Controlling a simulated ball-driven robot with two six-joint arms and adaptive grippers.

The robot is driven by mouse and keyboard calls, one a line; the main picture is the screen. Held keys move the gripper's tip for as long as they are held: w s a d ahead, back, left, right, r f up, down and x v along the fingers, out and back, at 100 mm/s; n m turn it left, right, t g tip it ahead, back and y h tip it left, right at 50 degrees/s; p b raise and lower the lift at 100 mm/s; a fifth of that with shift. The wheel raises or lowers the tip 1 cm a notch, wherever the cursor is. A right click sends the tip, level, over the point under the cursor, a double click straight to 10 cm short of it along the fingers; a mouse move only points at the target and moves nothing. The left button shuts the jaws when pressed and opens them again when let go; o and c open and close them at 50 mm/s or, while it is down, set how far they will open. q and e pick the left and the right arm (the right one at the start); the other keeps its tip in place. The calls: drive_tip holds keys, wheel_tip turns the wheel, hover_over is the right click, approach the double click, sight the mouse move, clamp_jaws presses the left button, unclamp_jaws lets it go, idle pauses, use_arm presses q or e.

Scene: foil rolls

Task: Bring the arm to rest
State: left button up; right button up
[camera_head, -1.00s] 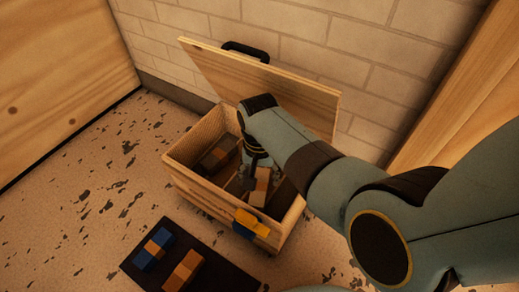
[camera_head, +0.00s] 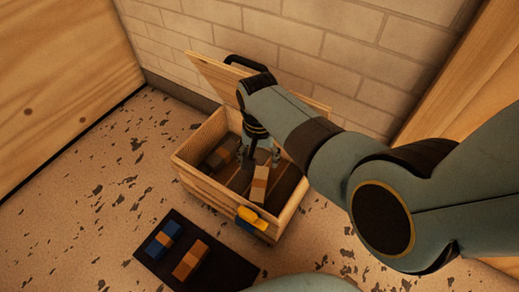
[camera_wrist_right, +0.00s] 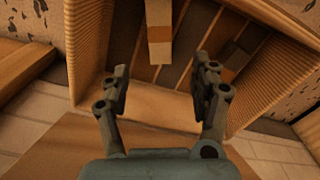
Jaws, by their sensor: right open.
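My right gripper (camera_head: 262,153) comes in from the right over the wooden crate (camera_head: 217,188). In the right wrist view the gripper (camera_wrist_right: 163,76) is open, with nothing between its fingers. A pale roll with an orange-brown band (camera_head: 259,185) lies in the crate just below it; this roll also shows beyond the fingertips in the wrist view (camera_wrist_right: 159,32). A dark roll (camera_head: 220,156) lies in the crate to the left. The arm hides part of the crate's right side. My left gripper is not in view.
A yellow and blue latch (camera_head: 252,220) is on the crate's front. A blue roll (camera_head: 163,240) and an orange-brown roll (camera_head: 190,260) lie on a dark mat (camera_head: 228,268).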

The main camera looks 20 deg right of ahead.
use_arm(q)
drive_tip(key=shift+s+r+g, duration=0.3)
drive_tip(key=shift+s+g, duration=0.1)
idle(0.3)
